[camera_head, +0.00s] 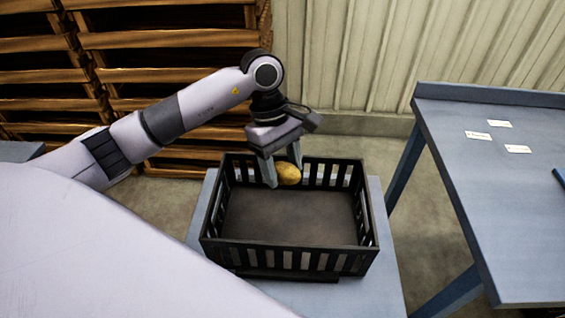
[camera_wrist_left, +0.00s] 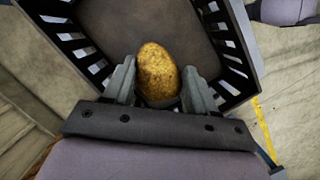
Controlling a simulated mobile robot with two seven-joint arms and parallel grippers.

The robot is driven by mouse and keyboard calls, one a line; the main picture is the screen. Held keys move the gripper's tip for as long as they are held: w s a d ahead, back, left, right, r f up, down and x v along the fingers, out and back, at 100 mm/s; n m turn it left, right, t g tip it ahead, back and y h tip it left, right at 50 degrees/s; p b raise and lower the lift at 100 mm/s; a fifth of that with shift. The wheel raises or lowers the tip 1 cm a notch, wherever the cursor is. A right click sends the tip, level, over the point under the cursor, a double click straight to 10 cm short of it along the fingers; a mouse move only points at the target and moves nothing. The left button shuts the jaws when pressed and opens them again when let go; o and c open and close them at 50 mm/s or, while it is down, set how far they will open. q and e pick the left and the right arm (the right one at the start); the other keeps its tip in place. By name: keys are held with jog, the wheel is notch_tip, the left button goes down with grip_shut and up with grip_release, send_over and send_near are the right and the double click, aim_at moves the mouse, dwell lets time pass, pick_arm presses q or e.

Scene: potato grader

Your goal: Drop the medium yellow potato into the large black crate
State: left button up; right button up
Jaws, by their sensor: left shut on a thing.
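The yellow potato (camera_head: 288,174) is held between the fingers of my left gripper (camera_head: 283,168). In the left wrist view the potato (camera_wrist_left: 159,73) sits between the two fingertips (camera_wrist_left: 160,88), with the crate floor behind it. The large black crate (camera_head: 290,259) has slatted walls, and its floor looks bare. The gripper hangs over the back part of the crate, pointing down. In the head view the potato overlaps the crate's back wall; its exact height above the floor is hard to tell. My right gripper is in neither view.
The crate stands on a blue-grey stand (camera_head: 386,288). A blue table (camera_head: 500,200) with several white labels is at the right, separated by a gap of floor. Stacked wooden pallets (camera_head: 160,40) and a corrugated wall (camera_head: 370,60) are behind.

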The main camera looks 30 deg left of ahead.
aim_at(278, 162)
pick_arm(q)
notch_tip(278, 162, down, 4)
jog(key=shift+r+b, duration=0.2)
jog(key=shift+b, duration=0.55)
jog(key=shift+f, duration=0.45)
jog(key=o, duration=1.1)
jog(key=shift+o, duration=0.2)
jog(key=shift+w+a+r, duration=0.1)
jog(key=shift+a+r, duration=0.05)
jog(key=shift+r, duration=0.35)
jog(key=v, duration=0.6)
jog(key=shift+r, duration=0.1)
